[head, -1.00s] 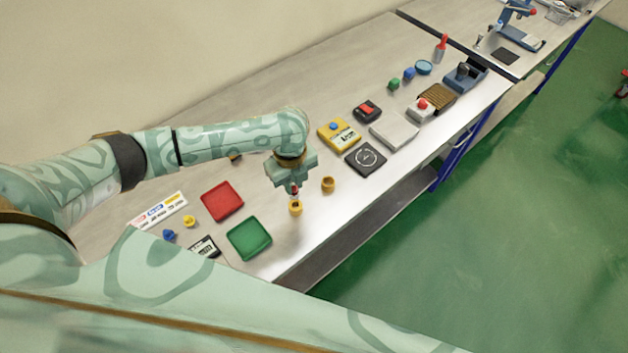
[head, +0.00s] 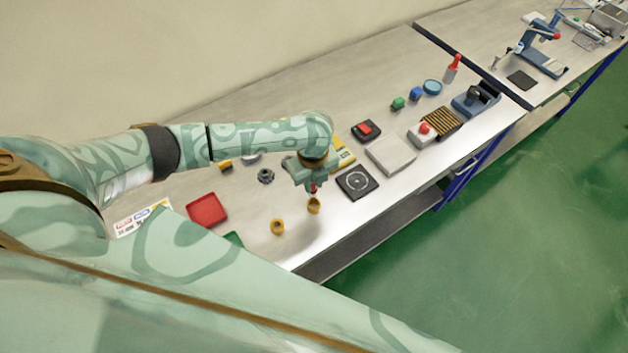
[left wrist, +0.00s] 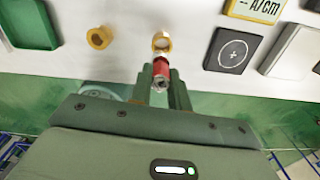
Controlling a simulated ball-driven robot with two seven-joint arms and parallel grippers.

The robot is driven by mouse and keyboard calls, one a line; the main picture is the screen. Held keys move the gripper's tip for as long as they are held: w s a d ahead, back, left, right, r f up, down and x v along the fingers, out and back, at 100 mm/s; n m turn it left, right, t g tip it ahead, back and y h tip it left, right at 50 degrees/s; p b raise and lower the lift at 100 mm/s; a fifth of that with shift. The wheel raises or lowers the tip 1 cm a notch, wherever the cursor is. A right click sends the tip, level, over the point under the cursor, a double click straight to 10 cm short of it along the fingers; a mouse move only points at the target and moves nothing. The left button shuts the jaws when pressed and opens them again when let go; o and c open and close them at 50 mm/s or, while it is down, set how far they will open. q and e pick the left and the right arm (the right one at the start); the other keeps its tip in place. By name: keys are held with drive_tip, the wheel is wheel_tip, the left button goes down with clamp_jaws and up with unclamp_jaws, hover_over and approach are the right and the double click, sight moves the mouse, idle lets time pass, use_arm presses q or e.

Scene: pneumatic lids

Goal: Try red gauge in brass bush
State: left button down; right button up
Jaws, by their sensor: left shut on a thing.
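My left gripper (head: 313,190) is shut on the red gauge (head: 313,188), a small red cylinder with metal ends. The gauge is also between the fingers in the left wrist view (left wrist: 161,70). A brass bush (head: 314,206), a short ring, stands on the bench right below the gauge. In the left wrist view this bush (left wrist: 162,42) is just beyond the gauge's far end. I cannot tell whether they touch. A second brass bush (head: 277,227) stands to the left, apart from the gripper; it also shows in the left wrist view (left wrist: 98,37). My right gripper is not visible.
A black square pad (head: 357,182) and a pale grey plate (head: 391,155) lie to the right. A red tray (head: 207,210) and a mostly hidden green tray (head: 234,238) are at left. A dark gear-like part (head: 266,176) lies behind. The bench's front edge is close.

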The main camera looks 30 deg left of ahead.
sight(314, 191)
use_arm(q)
drive_tip(key=shift+w+d+f+b, duration=0.1)
drive_tip(key=shift+w+f+b, duration=0.05)
drive_tip(key=shift+f+b, duration=0.65)
drive_tip(key=shift+w+f+b, duration=0.1)
drive_tip(key=shift+f+b, duration=0.9)
drive_tip(key=shift+b, duration=0.1)
drive_tip(key=shift+f, duration=0.5)
drive_tip(key=shift+s, duration=0.1)
drive_tip(key=shift+p, duration=0.3)
drive_tip(key=shift+p, duration=0.35)
